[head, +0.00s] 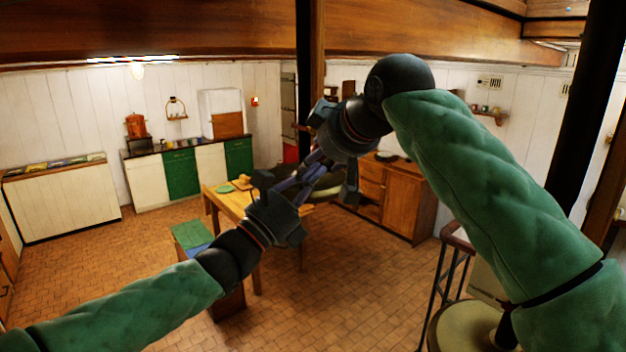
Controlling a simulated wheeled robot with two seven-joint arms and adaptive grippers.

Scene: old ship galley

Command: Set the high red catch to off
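A small red fitting (254,101) is high on the white plank wall at the back, left of the dark post. It may be the red catch, but it is too small to tell its shape or setting. My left gripper (290,188) reaches up from the lower left over the table, well short of that wall in the picture. My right gripper (312,163) comes down from the upper right, and its fingers overlap the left gripper's in the picture. I cannot tell whether they touch or how far their fingers are open. I see nothing held in either.
A wooden table (231,201) with a green plate (225,189) stands below my grippers, a bench (190,234) beside it. Green-and-white cabinets (182,174) line the back wall. A wooden sideboard (404,205) stands right of centre. A railing (440,285) is at right. Tiled floor is free at front left.

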